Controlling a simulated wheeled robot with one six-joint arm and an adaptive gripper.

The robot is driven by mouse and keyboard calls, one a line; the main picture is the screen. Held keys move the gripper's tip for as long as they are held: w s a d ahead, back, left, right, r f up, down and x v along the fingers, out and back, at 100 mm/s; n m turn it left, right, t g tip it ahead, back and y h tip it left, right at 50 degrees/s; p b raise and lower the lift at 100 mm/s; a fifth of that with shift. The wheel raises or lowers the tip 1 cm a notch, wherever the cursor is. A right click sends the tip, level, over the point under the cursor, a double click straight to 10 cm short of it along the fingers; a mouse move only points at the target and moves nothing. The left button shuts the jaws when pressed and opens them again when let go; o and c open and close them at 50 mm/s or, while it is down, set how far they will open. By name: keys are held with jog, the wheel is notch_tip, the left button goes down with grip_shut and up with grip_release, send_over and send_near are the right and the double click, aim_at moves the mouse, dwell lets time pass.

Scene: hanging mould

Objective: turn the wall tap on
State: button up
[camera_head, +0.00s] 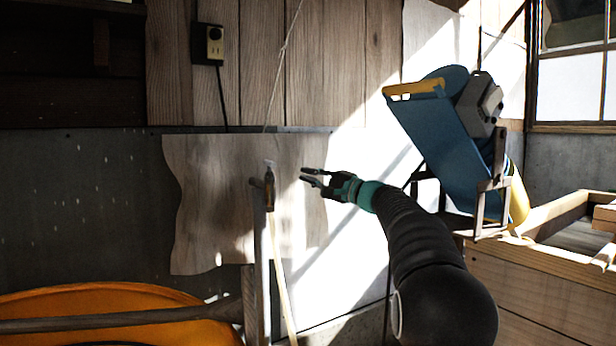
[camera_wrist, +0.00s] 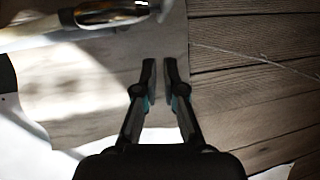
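The wall tap (camera_head: 268,190) is a small brass-brown fitting in front of a pale wavy-edged board, with a small light piece at its top. A pale yellowish hose or pipe runs down from it. My gripper (camera_head: 307,176) is just to the right of the tap, pointing left, apart from it. Its two fingers are parted by a narrow gap with nothing between them. In the wrist view the tap's shiny brass body (camera_wrist: 108,13) lies at the top left, beyond and left of the fingertips (camera_wrist: 160,72). The top edge of that view cuts off part of the tap.
A blue machine (camera_head: 440,135) with a yellow bar stands on the right, beside a wooden crate (camera_head: 530,295). An orange round thing (camera_head: 120,300) is at the lower left. A wall socket (camera_head: 214,45) and a thin hanging cord (camera_head: 285,50) are above the tap.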

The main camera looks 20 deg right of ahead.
jog(key=o, duration=0.4)
jog(key=shift+s+a+f, duration=0.15)
jog(key=shift+a+f, duration=0.05)
jog(key=shift+a, duration=0.3)
jog(key=s+a+r+n+g+y+b, duration=0.1)
jog(key=s+a+r+n+g+b, duration=0.1)
jog(key=a, duration=0.7)
jog(key=shift+s+a+n+y+b, duration=0.4)
jog(key=shift+s+n+b, duration=0.1)
jog(key=shift+s+b, duration=0.55)
jog(key=s+a+n+h+b, duration=0.2)
jog(key=a, duration=0.3)
jog(key=n+t+h+b, duration=0.2)
jog(key=n+t+h, duration=0.2)
jog(key=h, duration=0.7)
send_near(269, 164)
jog(key=w+p, duration=0.1)
jog(key=w, duration=0.3)
jog(key=w+p, duration=0.2)
jog(key=w, duration=0.2)
jog(key=w+p, duration=0.2)
jog(key=w, duration=0.2)
jog(key=shift+w+a+f, duration=0.25)
jog(key=shift+w+f, duration=0.05)
jog(key=shift+w, duration=0.1)
grip_shut()
